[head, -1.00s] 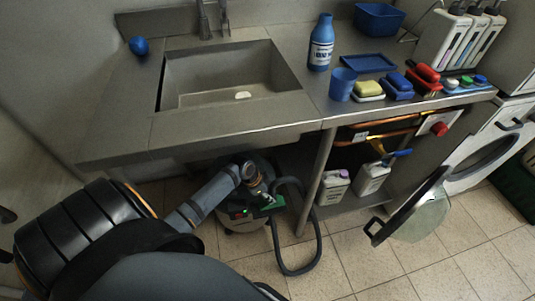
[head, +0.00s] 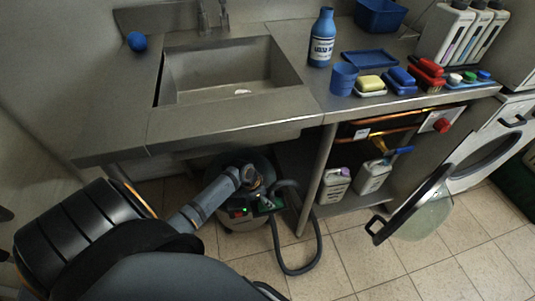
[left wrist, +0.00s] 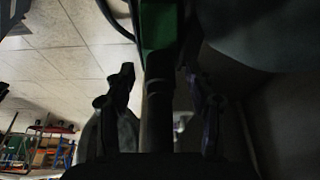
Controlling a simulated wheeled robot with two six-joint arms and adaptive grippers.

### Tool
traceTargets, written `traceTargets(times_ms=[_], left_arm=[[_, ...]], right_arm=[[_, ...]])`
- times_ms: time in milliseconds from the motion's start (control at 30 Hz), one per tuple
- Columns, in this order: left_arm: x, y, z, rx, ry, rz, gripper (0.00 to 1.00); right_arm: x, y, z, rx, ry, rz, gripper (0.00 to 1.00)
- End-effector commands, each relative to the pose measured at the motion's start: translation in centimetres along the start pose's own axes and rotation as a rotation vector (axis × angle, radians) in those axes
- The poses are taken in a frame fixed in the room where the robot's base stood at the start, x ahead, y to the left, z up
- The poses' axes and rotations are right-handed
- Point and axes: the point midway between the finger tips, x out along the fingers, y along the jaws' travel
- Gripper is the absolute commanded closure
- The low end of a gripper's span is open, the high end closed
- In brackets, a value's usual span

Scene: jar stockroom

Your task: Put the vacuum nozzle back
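The vacuum (head: 248,222) stands on the floor under the sink, a dark rounded body with a lighter base and small red and green lights. Its dark hose (head: 318,240) loops onto the tiles at the right. The nozzle (head: 270,203), with a green part, is at the vacuum's front right; its green part (left wrist: 158,28) and dark neck also show in the left wrist view. My left gripper (head: 258,190) is at the nozzle. In the wrist view its fingers (left wrist: 160,85) stand either side of the dark neck, apparently open with a gap at the left. My right gripper is out of view.
The steel sink counter (head: 225,127) overhangs the vacuum and my left forearm. A counter leg (head: 317,185) stands close to the hose. White jugs (head: 335,185) stand on the low shelf right of it. The front floor tiles are clear.

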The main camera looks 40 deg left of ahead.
Motion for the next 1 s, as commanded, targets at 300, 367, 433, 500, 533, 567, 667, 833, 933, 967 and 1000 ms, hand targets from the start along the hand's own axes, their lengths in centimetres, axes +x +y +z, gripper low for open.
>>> traceTargets(times_ms=[300, 367, 433, 500, 533, 567, 667, 833, 933, 967, 1000], left_arm=[[-1.5, 0.0, -0.1, 0.001, -0.001, -0.001, 0.45], [-2.6, -0.1, -0.2, 0.002, -0.001, -0.002, 0.45], [-4.2, -0.1, -0.2, 0.003, -0.002, -0.003, 0.45], [-5.7, -0.1, -0.2, 0.004, -0.003, -0.002, 0.45], [-6.3, -0.1, -0.1, 0.003, -0.003, -0.002, 0.45], [-7.0, -0.1, -0.1, 0.004, -0.003, -0.003, 0.45], [-9.1, -0.1, -0.1, 0.004, -0.004, -0.003, 0.45], [-11.6, -0.1, -0.1, 0.002, -0.003, -0.001, 0.45], [-12.2, 0.0, -0.1, 0.001, -0.001, 0.000, 0.45], [-12.2, 0.0, -0.1, 0.000, -0.001, 0.000, 0.45], [-12.3, 0.0, -0.1, 0.000, 0.000, 0.000, 0.45]], right_arm=[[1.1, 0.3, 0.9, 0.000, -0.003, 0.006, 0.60], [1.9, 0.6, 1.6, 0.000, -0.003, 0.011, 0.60], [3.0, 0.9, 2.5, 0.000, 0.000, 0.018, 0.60], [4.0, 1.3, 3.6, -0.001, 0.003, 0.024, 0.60], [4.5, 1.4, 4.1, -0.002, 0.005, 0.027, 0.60], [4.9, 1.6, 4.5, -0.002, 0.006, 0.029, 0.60], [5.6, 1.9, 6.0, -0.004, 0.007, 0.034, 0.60], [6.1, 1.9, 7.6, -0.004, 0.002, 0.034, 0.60], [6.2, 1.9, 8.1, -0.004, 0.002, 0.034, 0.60], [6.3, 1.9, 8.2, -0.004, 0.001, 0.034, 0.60], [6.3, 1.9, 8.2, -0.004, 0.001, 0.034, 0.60]])
